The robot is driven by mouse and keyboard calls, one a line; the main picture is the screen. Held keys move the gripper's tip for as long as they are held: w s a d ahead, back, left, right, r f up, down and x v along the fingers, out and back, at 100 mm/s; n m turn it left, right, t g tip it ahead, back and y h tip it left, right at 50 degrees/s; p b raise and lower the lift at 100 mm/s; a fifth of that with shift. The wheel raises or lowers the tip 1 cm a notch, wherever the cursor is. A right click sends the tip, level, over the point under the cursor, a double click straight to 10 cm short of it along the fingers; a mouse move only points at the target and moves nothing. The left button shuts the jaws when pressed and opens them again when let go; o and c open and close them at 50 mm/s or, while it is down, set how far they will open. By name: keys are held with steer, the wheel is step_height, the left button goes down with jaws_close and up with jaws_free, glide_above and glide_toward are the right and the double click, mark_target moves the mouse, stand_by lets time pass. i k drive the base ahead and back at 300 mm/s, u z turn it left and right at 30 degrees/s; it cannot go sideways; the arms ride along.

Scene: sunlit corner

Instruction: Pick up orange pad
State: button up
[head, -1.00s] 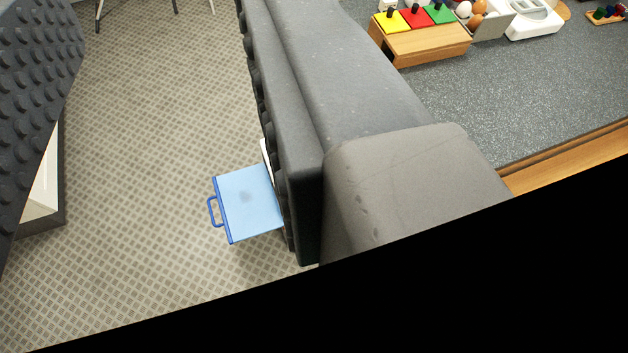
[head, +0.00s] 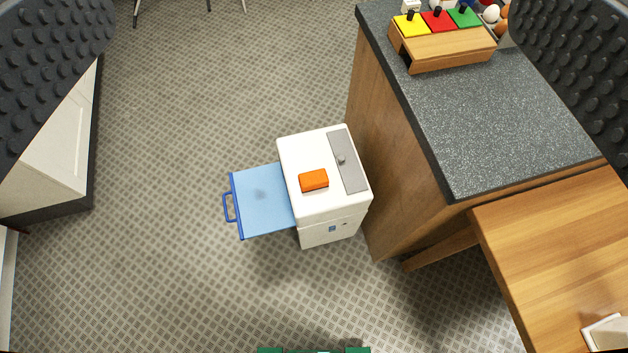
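The orange pad (head: 313,180) is a small flat block. It lies on top of a white box-like cabinet (head: 320,211) that stands on the floor. My gripper (head: 315,85) shows as two dark studded fingers at the upper left and upper right edges of the head view. The fingers are wide apart with nothing between them. The pad shows between them, lower in the picture and well beyond them. The fingertips are partly cut off by the frame.
A blue panel with a handle (head: 264,201) sticks out from the cabinet's left side. A dark speckled counter (head: 500,125) is close on the right, bearing a wooden box (head: 445,50) with coloured squares. A wooden table (head: 560,240) is at lower right. Patterned floor lies free at left.

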mark_target(317, 179)
steer(key=k, duration=1.3)
steer(key=z, duration=0.55)
steer(key=i, duration=2.1)
steer(key=u, duration=0.5)
